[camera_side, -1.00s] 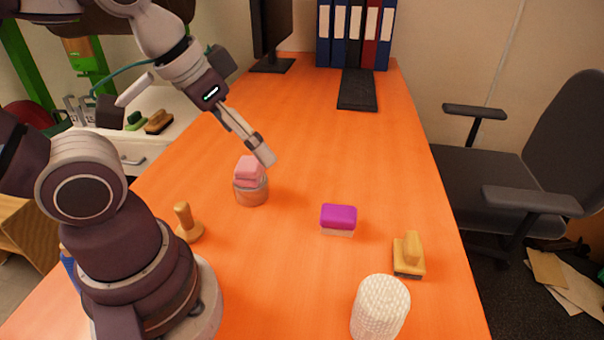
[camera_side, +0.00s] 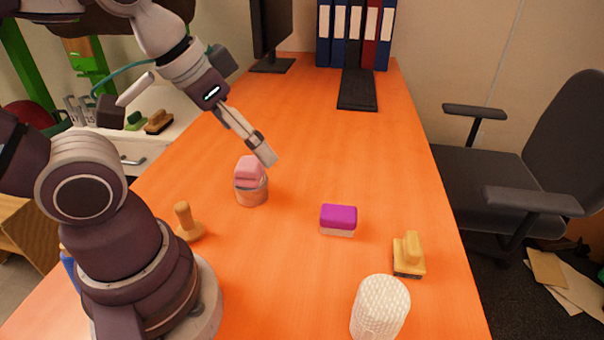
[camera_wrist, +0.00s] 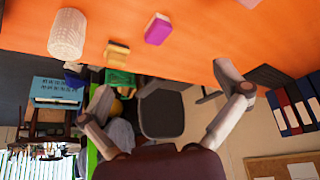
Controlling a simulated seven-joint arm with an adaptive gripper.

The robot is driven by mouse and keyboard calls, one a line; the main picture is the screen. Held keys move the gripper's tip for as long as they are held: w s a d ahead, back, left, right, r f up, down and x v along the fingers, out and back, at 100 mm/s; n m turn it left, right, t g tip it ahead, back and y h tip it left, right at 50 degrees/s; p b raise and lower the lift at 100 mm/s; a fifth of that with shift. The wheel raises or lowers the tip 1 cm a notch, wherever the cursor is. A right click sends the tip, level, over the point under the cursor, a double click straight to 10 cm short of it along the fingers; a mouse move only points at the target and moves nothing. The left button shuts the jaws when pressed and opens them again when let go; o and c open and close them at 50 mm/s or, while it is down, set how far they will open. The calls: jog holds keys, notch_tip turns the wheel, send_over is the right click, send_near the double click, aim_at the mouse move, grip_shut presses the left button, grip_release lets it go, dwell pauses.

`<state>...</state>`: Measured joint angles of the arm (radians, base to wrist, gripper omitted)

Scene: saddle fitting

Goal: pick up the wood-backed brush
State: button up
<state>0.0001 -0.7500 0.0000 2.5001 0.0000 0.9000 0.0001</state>
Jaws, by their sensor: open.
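The wood-backed brush (camera_side: 409,256) stands on the right side of the orange table. It has a pale wooden back with a raised grip and a dark underside. It also shows in the wrist view (camera_wrist: 117,53), near the table edge. My gripper (camera_side: 265,154) is open and empty above the table, up and to the left of the brush and well apart from it. In the wrist view my gripper's two fingers (camera_wrist: 170,92) are spread wide with nothing between them.
A purple-topped block (camera_side: 338,219) and a white textured cylinder (camera_side: 380,307) stand near the brush. A pink piece (camera_side: 249,170) sits on a round tub (camera_side: 251,192) below my gripper. A wooden knob-handled piece (camera_side: 188,223) stands left.

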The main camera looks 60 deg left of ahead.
jog(key=m+g+h, duration=0.2)
jog(key=m+h, duration=0.1)
jog(key=m, duration=0.6)
send_near(416, 253)
jog(key=w+a+f, duration=0.1)
jog(key=w+f, duration=0.1)
jog(key=w, duration=0.1)
jog(key=shift+g, duration=0.3)
jog(key=x, duration=1)
jog(key=shift+f, duration=0.4)
jog(key=shift+c, duration=0.4)
jog(key=c, duration=1.2)
